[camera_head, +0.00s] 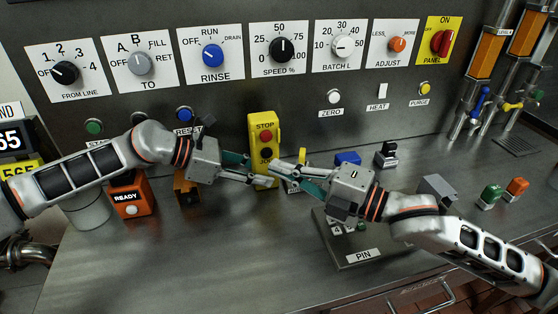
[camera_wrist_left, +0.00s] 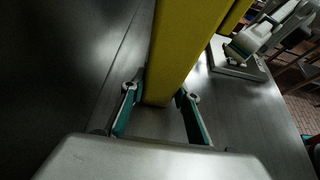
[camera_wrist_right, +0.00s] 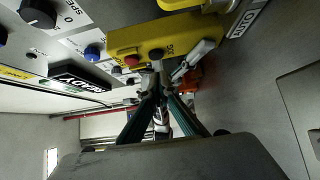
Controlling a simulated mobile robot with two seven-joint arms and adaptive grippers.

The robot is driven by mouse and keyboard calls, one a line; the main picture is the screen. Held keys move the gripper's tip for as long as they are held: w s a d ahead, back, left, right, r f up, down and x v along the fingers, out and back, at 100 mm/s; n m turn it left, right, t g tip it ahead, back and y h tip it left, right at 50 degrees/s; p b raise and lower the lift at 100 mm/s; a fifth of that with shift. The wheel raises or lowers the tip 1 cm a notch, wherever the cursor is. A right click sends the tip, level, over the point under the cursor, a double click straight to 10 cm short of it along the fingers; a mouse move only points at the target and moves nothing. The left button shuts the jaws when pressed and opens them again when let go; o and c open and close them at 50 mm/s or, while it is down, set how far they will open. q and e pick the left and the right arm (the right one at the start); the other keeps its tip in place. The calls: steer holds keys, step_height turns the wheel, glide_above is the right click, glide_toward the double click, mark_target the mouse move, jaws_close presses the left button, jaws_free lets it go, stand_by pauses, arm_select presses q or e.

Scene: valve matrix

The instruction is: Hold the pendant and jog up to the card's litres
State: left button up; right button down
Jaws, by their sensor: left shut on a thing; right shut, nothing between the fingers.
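The yellow pendant (camera_head: 262,122) stands upright on the bench, with a red STOP button (camera_head: 266,136) and a black JOG button below it. My left gripper (camera_head: 262,170) is shut around its lower part; the left wrist view shows the pendant (camera_wrist_left: 182,45) between the fingers. My right gripper (camera_head: 272,176) is shut and empty, its fingertips in front of the pendant's lower face. In the right wrist view its tips (camera_wrist_right: 158,82) are close to the black JOG button (camera_wrist_right: 156,54); I cannot tell if they touch. A yellow card (camera_head: 18,172) reading "565" is cut off at the left.
A display (camera_head: 12,138) showing "65" is above the card, also cut off. An orange READY box (camera_head: 130,196) is left of the pendant. Dials line the back panel, including BATCH L (camera_head: 342,46). The bench front is clear.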

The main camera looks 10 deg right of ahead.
mark_target(267, 153)
steer(key=shift+w, duration=1.35)
steer(key=shift+w, duration=0.1)
